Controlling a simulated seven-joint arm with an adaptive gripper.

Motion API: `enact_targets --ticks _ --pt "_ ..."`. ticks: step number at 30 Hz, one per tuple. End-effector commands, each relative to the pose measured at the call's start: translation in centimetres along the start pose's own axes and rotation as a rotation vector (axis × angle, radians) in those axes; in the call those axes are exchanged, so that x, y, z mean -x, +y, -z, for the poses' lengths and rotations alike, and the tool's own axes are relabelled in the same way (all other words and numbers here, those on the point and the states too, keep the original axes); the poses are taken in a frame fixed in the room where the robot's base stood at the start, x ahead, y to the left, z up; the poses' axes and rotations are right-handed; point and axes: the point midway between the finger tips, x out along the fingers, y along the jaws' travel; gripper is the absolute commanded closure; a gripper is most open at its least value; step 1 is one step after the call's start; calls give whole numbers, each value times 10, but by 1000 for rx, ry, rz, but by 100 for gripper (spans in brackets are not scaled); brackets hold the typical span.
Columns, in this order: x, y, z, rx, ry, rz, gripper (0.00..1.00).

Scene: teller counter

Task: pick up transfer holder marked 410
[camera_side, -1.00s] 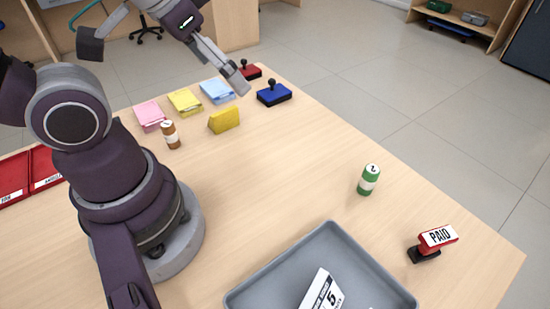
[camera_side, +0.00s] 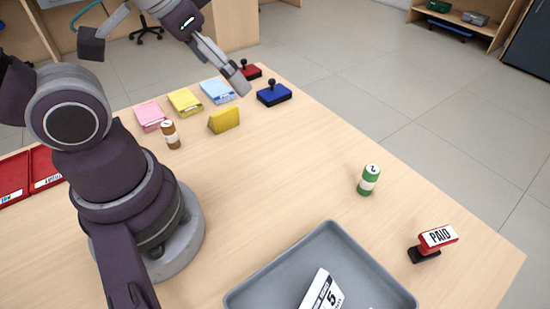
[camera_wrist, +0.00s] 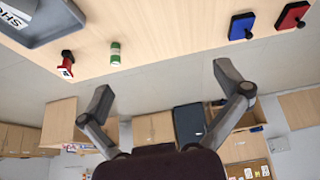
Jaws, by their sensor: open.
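No marking 410 is readable in either view, so I cannot tell which thing is the transfer holder. A pink holder-like stack (camera_side: 149,115), a yellow one (camera_side: 185,102) and a light blue one (camera_side: 217,91) lie in a row at the far left of the counter. A yellow wedge-shaped block (camera_side: 224,121) stands in front of them. My gripper (camera_side: 243,84) is above the far edge, near the blue stack. In the wrist view my gripper (camera_wrist: 165,90) is open and empty, its fingers wide apart.
A blue stamp (camera_side: 274,94) and red stamp (camera_side: 250,72) stand near the far edge. A brown roll (camera_side: 170,135), green roll (camera_side: 369,181), PAID stamp (camera_side: 436,241), grey tray (camera_side: 375,278) and red trays (camera_side: 12,180) are also on the counter. The counter's middle is clear.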

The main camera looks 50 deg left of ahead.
Motion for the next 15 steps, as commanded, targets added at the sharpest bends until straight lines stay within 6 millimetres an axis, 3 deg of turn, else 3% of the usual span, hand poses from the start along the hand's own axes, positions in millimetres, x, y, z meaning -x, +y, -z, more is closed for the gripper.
enact_targets --ticks 9,11,15 --pt "-3 0 0 -19 -27 -2 0" --pt "-11 -2 0 -60 -88 -2 0" --pt "-45 -13 -4 -256 -338 31 0"
